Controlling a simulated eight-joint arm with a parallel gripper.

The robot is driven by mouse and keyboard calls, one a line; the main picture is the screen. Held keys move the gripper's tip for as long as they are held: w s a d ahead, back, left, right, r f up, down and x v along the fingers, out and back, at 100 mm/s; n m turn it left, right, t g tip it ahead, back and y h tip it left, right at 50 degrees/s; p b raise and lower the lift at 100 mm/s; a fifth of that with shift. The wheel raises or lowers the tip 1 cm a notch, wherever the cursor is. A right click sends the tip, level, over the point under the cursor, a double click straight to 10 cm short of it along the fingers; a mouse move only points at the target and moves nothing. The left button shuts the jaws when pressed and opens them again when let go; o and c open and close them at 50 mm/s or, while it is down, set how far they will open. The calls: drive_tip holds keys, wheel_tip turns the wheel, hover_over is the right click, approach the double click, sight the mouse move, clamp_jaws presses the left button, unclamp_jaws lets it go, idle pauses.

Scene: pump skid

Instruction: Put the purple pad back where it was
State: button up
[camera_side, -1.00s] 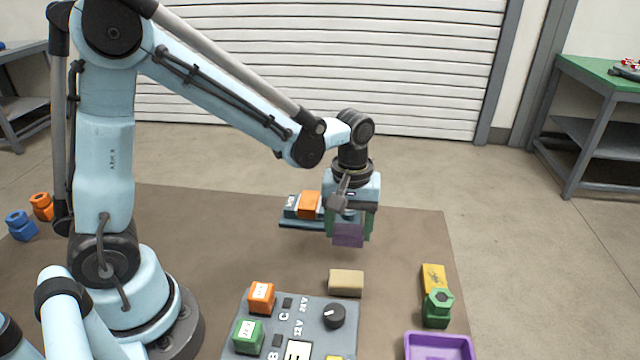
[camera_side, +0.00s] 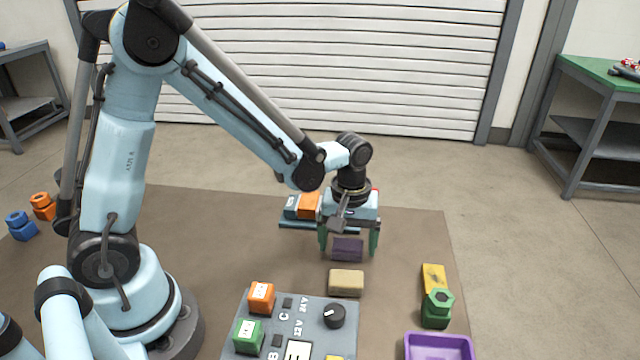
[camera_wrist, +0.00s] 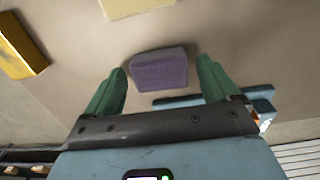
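The purple pad (camera_side: 347,249) lies on the brown mat behind the beige block. My gripper (camera_side: 348,246) is just above it with its green fingers spread wide, one on each side. In the wrist view the purple pad (camera_wrist: 160,69) sits ahead of my gripper (camera_wrist: 162,80), between and slightly beyond the fingertips. Both fingers show gaps to the pad, so my gripper is open and empty.
A beige block (camera_side: 346,283) lies just in front of the pad. A blue holder (camera_side: 291,212) with an orange block (camera_side: 309,205) is behind my gripper. The control panel (camera_side: 272,345), green nut-shaped piece (camera_side: 437,308), yellow block (camera_side: 433,277) and purple tray (camera_side: 438,338) are nearer the camera.

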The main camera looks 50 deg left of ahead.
sight(346, 244)
drive_tip(key=shift+r, duration=0.15)
wheel_tip(346, 244, up, 12)
drive_tip(key=s+a+m+t, duration=0.3)
drive_tip(key=s+m+t, duration=0.4)
drive_tip(key=m, duration=0.2)
drive_tip(key=shift+s+a+r, duration=0.25)
drive_tip(key=shift+a+r, duration=0.1)
drive_tip(key=shift+a, duration=0.05)
idle(1.0)
